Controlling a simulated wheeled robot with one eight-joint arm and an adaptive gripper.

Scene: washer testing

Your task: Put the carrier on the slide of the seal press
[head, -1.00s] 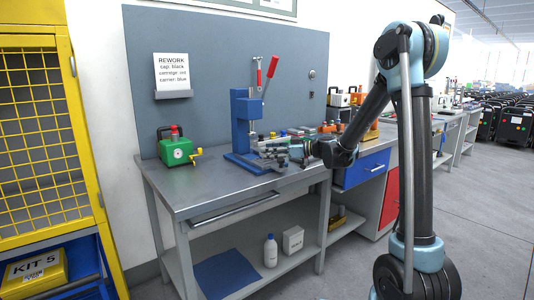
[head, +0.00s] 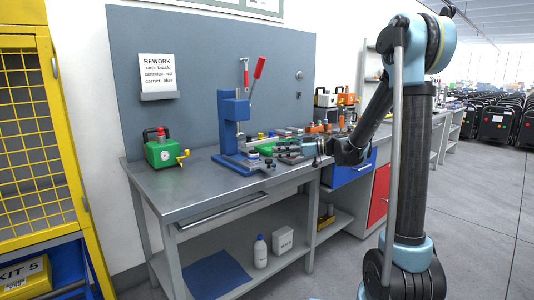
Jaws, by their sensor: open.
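The blue seal press (head: 231,128) with a red-handled lever stands on the grey workbench. Its slide at the base (head: 243,166) is small in this view, and I cannot make out whether anything sits on it. My gripper (head: 281,149) is open, just to the right of the press and low over the bench. A small green item (head: 265,149) shows beside the fingers, apart from them as far as I can tell. I cannot pick out a blue carrier for certain among the small parts around the gripper.
A green box with a yellow crank (head: 164,152) stands left of the press. A rework card (head: 159,68) on the back panel reads cap black, cartridge red, carrier blue. Several small parts and orange fixtures (head: 316,127) crowd the bench to the right. The bench's front left is clear.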

